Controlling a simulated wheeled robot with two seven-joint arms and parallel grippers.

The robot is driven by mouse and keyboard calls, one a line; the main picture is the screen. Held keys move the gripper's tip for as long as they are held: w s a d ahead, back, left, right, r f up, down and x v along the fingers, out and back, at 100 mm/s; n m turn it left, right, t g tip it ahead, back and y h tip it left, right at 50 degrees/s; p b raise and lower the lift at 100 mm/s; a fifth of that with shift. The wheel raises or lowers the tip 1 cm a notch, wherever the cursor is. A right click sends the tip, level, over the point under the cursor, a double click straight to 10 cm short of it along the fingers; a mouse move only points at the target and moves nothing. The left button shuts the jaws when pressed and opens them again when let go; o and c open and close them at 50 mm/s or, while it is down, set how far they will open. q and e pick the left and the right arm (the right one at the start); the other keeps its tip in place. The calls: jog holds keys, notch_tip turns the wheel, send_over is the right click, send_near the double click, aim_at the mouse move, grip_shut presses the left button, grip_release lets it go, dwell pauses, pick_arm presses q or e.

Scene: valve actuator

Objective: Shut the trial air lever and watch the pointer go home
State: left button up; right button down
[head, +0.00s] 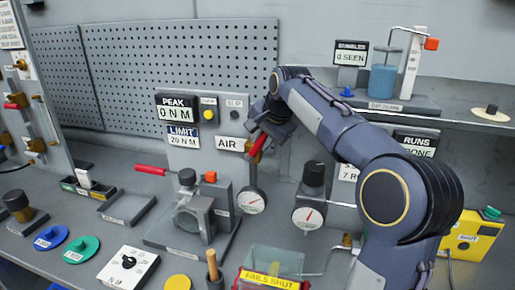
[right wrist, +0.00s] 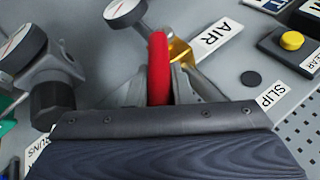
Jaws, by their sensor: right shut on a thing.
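The red air lever (head: 259,146) sits on a brass valve beside the AIR label (head: 229,143). My right gripper (head: 265,128) is shut on it. In the right wrist view the red lever (right wrist: 158,68) stands between the two fingers, with the brass valve (right wrist: 181,50) just behind. The grey actuator (head: 192,212) stands on the bench, with a black knob and an orange piece on top. Two white dials with red needles, a left dial (head: 252,201) and a right dial (head: 308,215), are near it. Which needle is the task's pointer I cannot tell. My left gripper is not in view.
A second red handle (head: 151,170) sticks out left of the actuator. A FAILS SHUT bin (head: 270,281) and wooden-handled tool (head: 212,266) are at the front. A yellow box (head: 470,238) is at right. My right arm covers much of the right side.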

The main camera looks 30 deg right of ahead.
jog(key=shift+s+d+f+t+y+b, duration=0.4)
jog(key=shift+t+b, duration=0.3)
jog(key=shift+b, duration=0.25)
jog(key=shift+r, duration=0.1)
